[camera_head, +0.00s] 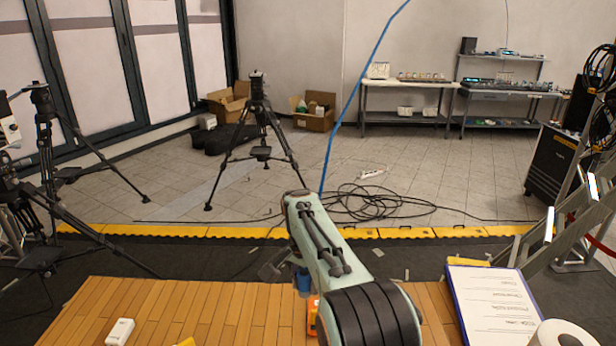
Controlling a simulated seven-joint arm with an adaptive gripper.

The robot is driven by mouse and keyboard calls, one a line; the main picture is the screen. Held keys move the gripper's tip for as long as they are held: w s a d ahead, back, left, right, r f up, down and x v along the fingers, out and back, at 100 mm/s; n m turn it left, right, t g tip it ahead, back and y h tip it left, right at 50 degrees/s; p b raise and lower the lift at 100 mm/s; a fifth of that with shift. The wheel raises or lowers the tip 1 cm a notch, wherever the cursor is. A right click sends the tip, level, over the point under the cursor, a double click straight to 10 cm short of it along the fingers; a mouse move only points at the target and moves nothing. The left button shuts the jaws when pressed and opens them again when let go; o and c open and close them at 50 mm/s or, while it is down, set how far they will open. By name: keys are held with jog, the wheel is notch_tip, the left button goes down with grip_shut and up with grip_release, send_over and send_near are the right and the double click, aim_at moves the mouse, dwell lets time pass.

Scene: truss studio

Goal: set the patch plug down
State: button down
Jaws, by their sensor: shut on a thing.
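My arm reaches forward over the wooden table (205,305) and hides most of my gripper (273,268), a dark part of which shows left of the arm. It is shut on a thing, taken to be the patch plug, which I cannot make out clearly. A blue cable (360,85) hangs from above and passes out of sight behind my arm. A blue piece (303,282) shows beside the gripper, partly covered; I cannot tell whether it is part of the plug.
An orange object (312,316) sits beside my arm. A white box (120,332) lies at front left. A clipboard (500,305) and a white roll (563,334) are at right. The table's left middle is clear. A tripod (262,130) stands beyond.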

jog(key=s+d+r, duration=0.8)
jog(key=d, duration=0.2)
jog(key=s+f+n, duration=0.1)
jog(key=s+n, duration=0.3)
jog(key=s, duration=0.2)
jog(key=shift+s+d+f+y, duration=0.2)
jog(key=shift+d+y, duration=0.1)
jog(key=shift+d, duration=0.15)
jog(key=shift+w, duration=0.1)
